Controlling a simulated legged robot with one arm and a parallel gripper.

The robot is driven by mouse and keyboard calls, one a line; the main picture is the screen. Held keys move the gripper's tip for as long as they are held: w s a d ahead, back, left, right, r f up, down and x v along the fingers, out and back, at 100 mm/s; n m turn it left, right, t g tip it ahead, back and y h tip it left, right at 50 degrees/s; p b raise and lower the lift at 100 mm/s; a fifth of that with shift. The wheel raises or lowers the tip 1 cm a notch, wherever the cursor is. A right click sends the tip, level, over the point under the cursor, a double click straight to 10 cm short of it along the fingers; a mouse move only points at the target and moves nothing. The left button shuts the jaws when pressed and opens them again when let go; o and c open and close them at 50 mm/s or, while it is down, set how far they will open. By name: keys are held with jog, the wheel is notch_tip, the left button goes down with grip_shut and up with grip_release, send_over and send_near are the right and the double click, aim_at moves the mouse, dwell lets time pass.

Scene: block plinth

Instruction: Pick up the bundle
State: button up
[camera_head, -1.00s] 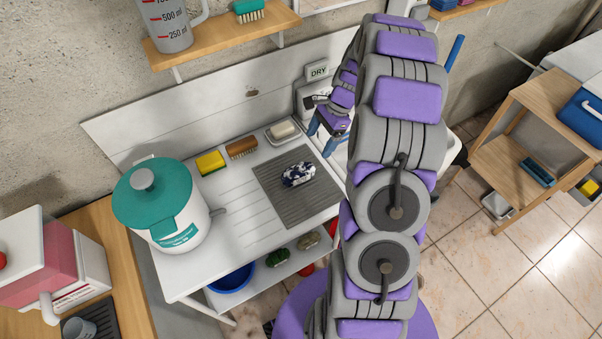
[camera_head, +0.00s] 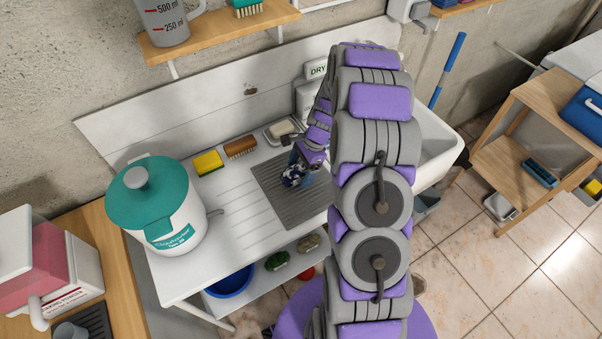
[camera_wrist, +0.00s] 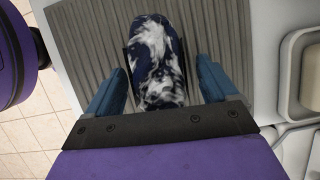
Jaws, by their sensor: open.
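The bundle (camera_wrist: 157,62) is a dark blue and white mottled roll. It lies on a grey ribbed mat (camera_wrist: 90,40) on the white drainer. In the head view the bundle (camera_head: 293,176) shows partly, with my gripper over it. My gripper (camera_wrist: 163,85) is open, with one blue finger on each side of the bundle's near end. Gaps show between the fingers and the bundle in the wrist view. The bundle's near end is hidden behind my gripper's dark palm edge.
A teal-lidded pot (camera_head: 165,205) stands at the drainer's left. A yellow sponge (camera_head: 208,162), a brown brush (camera_head: 240,147) and a soap dish (camera_head: 283,131) line the back. The sink (camera_head: 438,140) is on the right. The ribbed drainer between pot and mat is clear.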

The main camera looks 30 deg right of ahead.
aim_at(295, 168)
jog(key=shift+a+f, duration=0.35)
jog(key=shift+a, duration=0.3)
jog(key=shift+a+r, duration=0.1)
jog(key=shift+a, duration=0.3)
jog(key=shift+d, duration=0.9)
jog(key=c, duration=0.4)
jog(key=shift+d, duration=0.3)
jog(key=shift+c, duration=1.4)
jog(key=shift+a, duration=1.05)
jog(key=c, duration=0.5)
jog(key=shift+d, duration=0.55)
jog(key=shift+c, duration=0.2)
jog(key=shift+d+r, duration=0.4)
jog(key=r, duration=0.1)
jog(key=a+r+p, duration=0.1)
jog(key=r, duration=0.1)
jog(key=s+d, duration=0.1)
jog(key=s, duration=0.4)
jog(key=s+p, duration=0.1)
jog(key=s, duration=0.3)
jog(key=s+d+r+p, duration=0.1)
jog(key=s, duration=0.4)
jog(key=shift+s+d, duration=0.35)
jog(key=shift+s+a, duration=0.25)
jog(key=shift+s, duration=0.3)
jog(key=shift+d, duration=0.15)
